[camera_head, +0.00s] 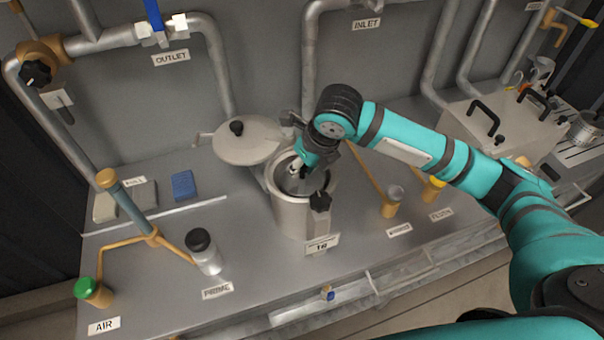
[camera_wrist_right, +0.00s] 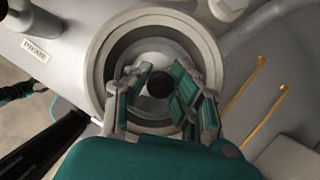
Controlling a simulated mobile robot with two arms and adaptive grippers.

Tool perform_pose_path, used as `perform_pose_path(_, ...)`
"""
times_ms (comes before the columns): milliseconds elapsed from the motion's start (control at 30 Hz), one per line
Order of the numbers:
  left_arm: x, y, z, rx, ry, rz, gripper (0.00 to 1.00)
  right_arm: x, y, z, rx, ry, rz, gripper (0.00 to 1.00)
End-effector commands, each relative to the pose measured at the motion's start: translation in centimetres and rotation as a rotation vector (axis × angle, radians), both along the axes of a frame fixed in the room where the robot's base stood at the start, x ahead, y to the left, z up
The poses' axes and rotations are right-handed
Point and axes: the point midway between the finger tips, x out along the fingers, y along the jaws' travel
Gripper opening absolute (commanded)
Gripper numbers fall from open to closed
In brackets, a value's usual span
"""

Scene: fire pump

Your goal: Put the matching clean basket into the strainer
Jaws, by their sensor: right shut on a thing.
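The strainer (camera_head: 291,212) is an upright metal pot on the bench, open at the top. Its round lid (camera_head: 245,146) with a black knob is swung aside to the left. My right gripper (camera_head: 301,170) reaches down into the strainer mouth from above. In the right wrist view its fingers (camera_wrist_right: 160,88) are closed around a dark round knob (camera_wrist_right: 160,82), above the pale bottom of the round opening. The knob appears to belong to a basket inside the strainer, mostly hidden by the fingers and wall. How deep it sits, I cannot tell. My left gripper is not in view.
A small metal basket-like vessel (camera_head: 584,130) stands at the far right beside a box with black handles (camera_head: 506,135). Pipes run up the wall behind.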

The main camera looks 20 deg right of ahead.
Motion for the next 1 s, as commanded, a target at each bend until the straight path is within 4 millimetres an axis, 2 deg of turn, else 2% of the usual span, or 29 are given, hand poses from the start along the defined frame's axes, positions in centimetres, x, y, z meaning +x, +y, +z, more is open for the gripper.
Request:
perform_pose_path(100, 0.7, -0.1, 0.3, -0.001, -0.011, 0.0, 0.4, -0.1, 0.0, -1.4, -0.001, 0.004, 0.0, 0.0)
perform_pose_path(233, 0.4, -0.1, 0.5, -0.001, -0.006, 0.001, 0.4, -0.1, 0.0, -3.2, 0.0, 0.004, -0.001, 0.0)
perform_pose_path(600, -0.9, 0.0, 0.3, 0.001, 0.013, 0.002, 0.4, 0.0, 0.0, -3.8, -0.001, 0.0, 0.0, 0.0)
perform_pose_path(633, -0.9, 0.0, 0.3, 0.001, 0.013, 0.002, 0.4, 0.0, 0.0, -3.8, -0.001, 0.001, 0.0, 0.24)
perform_pose_path(767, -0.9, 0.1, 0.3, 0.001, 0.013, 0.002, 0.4, 0.0, 0.0, -3.8, -0.001, 0.001, 0.0, 0.41)
perform_pose_path(1000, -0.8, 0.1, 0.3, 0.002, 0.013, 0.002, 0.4, 0.0, 0.0, -3.8, 0.0, 0.001, 0.0, 0.44)
